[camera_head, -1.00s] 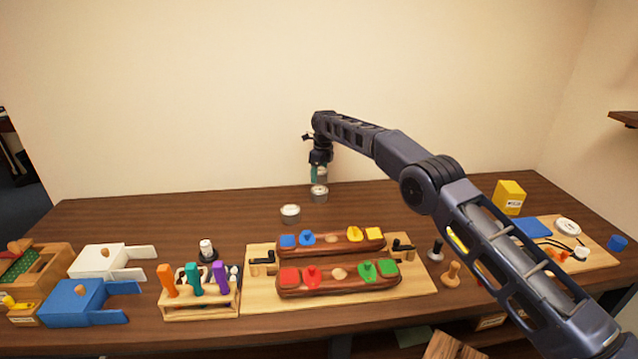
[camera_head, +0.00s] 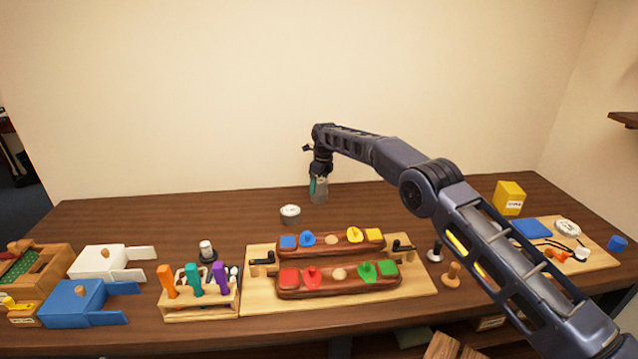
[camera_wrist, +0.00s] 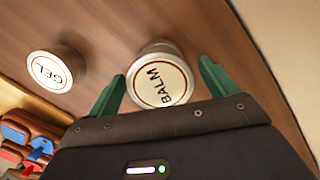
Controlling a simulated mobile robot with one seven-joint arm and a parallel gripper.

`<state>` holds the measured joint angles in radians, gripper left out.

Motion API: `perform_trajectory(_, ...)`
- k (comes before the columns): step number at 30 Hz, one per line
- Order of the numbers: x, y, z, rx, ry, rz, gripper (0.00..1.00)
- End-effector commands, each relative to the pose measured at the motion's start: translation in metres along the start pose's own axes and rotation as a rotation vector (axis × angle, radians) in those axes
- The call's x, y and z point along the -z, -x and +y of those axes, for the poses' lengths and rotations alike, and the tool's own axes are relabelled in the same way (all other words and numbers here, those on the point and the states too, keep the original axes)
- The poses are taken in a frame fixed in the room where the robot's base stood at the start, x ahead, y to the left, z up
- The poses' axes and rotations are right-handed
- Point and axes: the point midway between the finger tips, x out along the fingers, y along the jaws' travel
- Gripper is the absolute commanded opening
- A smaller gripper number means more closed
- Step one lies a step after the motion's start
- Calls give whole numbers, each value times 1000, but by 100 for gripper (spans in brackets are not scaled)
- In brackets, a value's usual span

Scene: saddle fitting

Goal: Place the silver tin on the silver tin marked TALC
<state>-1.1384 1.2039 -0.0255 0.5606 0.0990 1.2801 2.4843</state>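The silver tin marked BALM (camera_wrist: 160,84) lies between my fingers in the wrist view, upright with its label facing me. A gap shows between the tin and each green finger, so my gripper (camera_wrist: 161,67) looks open around it.
A wooden board (camera_head: 420,285) with two brown blocks and coloured pieces lies in front of the tins. A tool rack (camera_head: 200,303), a blue box (camera_head: 75,302) and a white box (camera_head: 98,262) stand left. A yellow box (camera_head: 509,198) stands right. Table around the tins is clear.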

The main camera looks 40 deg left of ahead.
Motion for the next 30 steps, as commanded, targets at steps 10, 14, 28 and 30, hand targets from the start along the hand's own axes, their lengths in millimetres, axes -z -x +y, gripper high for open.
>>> perform_trajectory(10, 0, 14, 0, 0, 0, 0, 85)
perform_trajectory(14, -1, 36, 0, 2, 0, -2, 85)
perform_trajectory(28, 0, 112, 0, 0, 0, 0, 85)
perform_trajectory(30, 0, 118, 0, 0, 0, 0, 85)
